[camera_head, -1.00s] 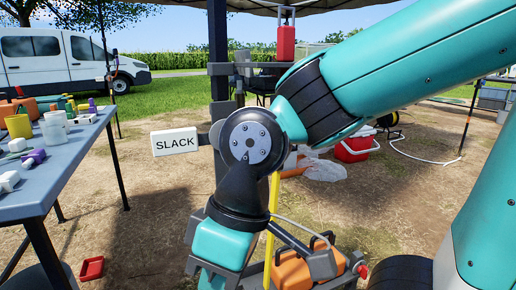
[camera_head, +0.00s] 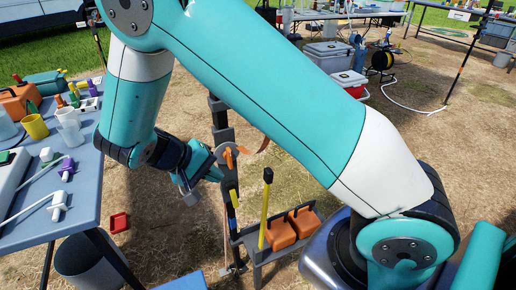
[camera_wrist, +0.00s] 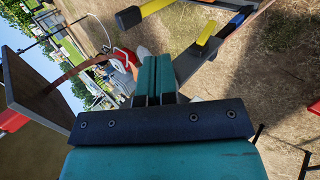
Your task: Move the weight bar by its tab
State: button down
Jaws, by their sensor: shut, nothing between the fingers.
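My gripper (camera_head: 212,173) is beside the dark upright post (camera_head: 222,128), near a round grey disc with an orange part (camera_head: 228,158). In the wrist view its teal fingers (camera_wrist: 155,78) lie together with nothing between them. Past the fingertips is a dark bar with a yellow tab (camera_wrist: 208,30) and a blue-tipped part (camera_wrist: 237,19). A separate yellow bar with a black end (camera_wrist: 153,8) is at the top. In the head view a yellow pole with a dark top (camera_head: 265,212) stands right of the post. I cannot tell which piece is the weight bar.
A blue-grey table (camera_head: 86,200) with cups and tools is at left, above a dark bin (camera_head: 85,262) and a red tray (camera_head: 119,222). Orange cases (camera_head: 281,232) sit on a low stand by the post. A red-and-white cooler (camera_head: 350,82) stands farther back on bare ground.

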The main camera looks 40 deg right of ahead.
jog(key=p, duration=0.2)
send_near(266, 179)
jog(key=shift+m+h, duration=0.3)
jog(key=shift+h, duration=0.1)
jog(key=d+f, duration=0.2)
jog(key=f, duration=0.1)
jog(key=s+d+f, duration=0.1)
jog(key=f, duration=0.1)
jog(key=shift+s+d+f, duration=0.2)
jog(key=shift+d, duration=0.4)
